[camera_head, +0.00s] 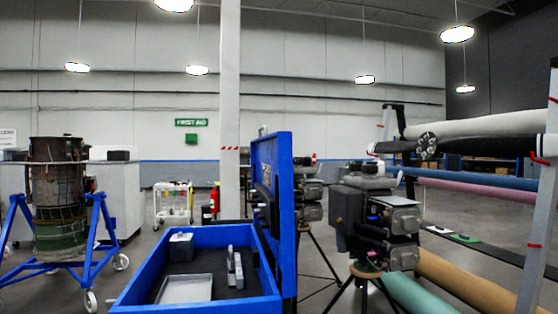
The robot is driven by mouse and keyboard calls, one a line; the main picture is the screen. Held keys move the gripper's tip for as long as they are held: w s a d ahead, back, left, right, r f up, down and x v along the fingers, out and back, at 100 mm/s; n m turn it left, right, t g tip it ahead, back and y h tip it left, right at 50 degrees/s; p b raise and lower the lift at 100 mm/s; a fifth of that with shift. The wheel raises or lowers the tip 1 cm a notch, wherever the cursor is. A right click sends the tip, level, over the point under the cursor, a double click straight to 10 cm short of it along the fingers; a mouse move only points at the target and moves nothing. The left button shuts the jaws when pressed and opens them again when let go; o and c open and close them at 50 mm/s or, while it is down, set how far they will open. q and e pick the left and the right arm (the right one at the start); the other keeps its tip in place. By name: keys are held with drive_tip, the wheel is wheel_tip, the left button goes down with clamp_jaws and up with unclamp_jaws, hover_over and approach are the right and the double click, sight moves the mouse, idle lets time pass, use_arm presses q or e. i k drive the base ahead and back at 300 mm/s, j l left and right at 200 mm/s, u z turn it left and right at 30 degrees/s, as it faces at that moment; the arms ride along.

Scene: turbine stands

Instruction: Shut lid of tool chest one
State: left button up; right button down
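A blue tool chest (141,287) stands open in the lower middle of the head view. Its blue lid (285,215) stands upright along the chest's right side, seen nearly edge-on. Inside, on a dark lining, are a light grey tray (186,289), a small grey box (181,247) and a grey tool-like piece (235,268). The chest's lower front is cut off by the picture's bottom edge. I cannot read a number on the chest. Neither of my grippers is in view.
Grey machine units on tripods (385,222) stand right of the lid, one close by. Racks with long rolls (470,190) fill the right side. A turbine part on a blue wheeled stand (58,195) is at left. A white pillar (230,110) rises behind the chest.

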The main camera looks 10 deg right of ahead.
sight(272, 201)
drive_tip(key=i+l+u, duration=0.15)
drive_tip(key=i+l, duration=0.15)
drive_tip(key=i+l+u, duration=0.15)
drive_tip(key=l, duration=0.3)
drive_tip(key=i+l+u, duration=0.15)
drive_tip(key=i+l, duration=0.2)
drive_tip(key=i+l+u, duration=0.15)
drive_tip(key=l, duration=0.35)
